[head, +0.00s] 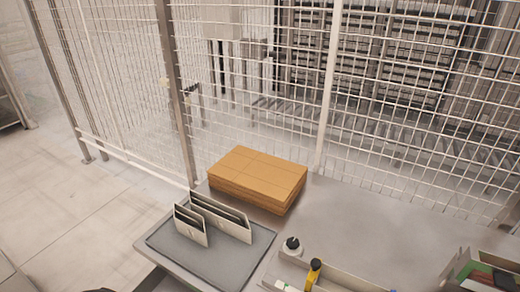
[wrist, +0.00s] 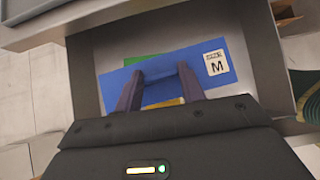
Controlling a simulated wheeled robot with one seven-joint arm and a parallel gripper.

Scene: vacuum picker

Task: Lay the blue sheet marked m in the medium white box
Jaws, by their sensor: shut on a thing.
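In the wrist view my gripper (wrist: 165,75) is shut on a blue sheet (wrist: 111,88) with a white label marked M. The sheet is over a grey-walled drawer or tray (wrist: 84,82); whether it touches the bottom I cannot tell. A bit of green (wrist: 128,64) and a bit of yellow (wrist: 167,102) show at the sheet's edges. Which is the medium one I cannot tell. The sheet is not visible there.
A brown cardboard stack (head: 258,170) sits behind the white boxes. A bin with a yellow-handled tool (head: 313,272) and a black-capped bottle (head: 292,246) are to the right. Wire fencing closes off the table's back. The table's right middle is bare.

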